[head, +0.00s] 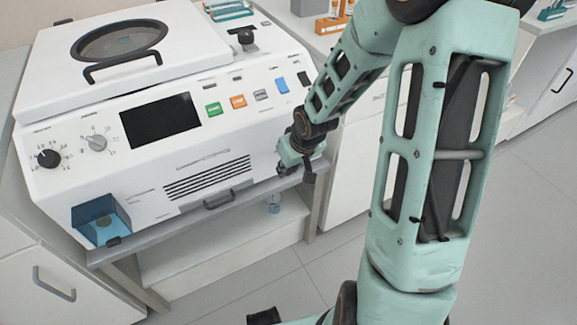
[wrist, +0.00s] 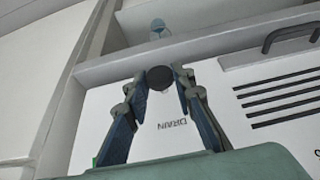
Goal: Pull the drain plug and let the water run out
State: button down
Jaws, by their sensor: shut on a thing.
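The drain plug (wrist: 160,79) is a dark round knob on the white machine's front, beside the upside-down word DRAIN in the wrist view. My gripper (wrist: 161,74) has one finger on each side of it and is shut on it. In the head view my gripper (head: 287,164) is at the lower right corner of the machine's front (head: 255,140), and it hides the plug there. A small clear vessel (head: 273,203) stands on the shelf below the gripper; it also shows at the top of the wrist view (wrist: 158,28). I cannot tell whether water is running.
The machine has a lid with a handle (head: 122,67), knobs, a dark screen (head: 160,120) and coloured buttons. A dark handle (head: 219,199) is below the vent slots. Open floor (head: 300,270) lies in front.

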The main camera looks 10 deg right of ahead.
jog(key=c, duration=1.6)
grip_release()
jog(key=shift+s, duration=0.15)
jog(key=shift+d, duration=0.1)
jog(key=shift+v, duration=6)
